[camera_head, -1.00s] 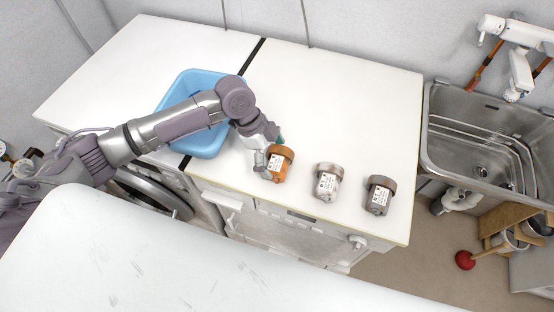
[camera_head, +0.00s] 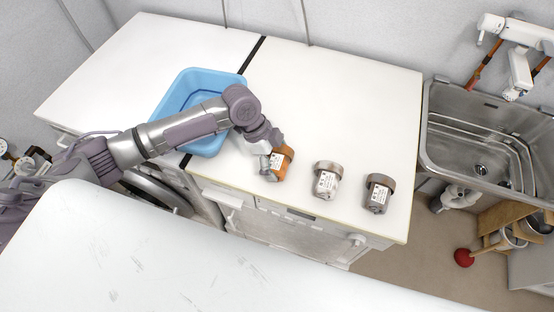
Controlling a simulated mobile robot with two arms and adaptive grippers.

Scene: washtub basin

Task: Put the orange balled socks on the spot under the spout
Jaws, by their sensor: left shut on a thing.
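The orange balled socks (camera_head: 284,159), with a white label, are at the front part of the white worktop, left of two similar balls. My left gripper (camera_head: 271,160) is shut on the orange balled socks from their left side. I cannot tell whether they touch the worktop. The white spout (camera_head: 518,72) hangs from the wall over the metal sink (camera_head: 436,140) at the far right. The spot under the spout lies in the sink area, and no mark on it can be made out. My right gripper is not in view.
A blue tub (camera_head: 163,112) sits behind my left arm. A gap separates the worktop from the sink. The worktop's back right is clear.

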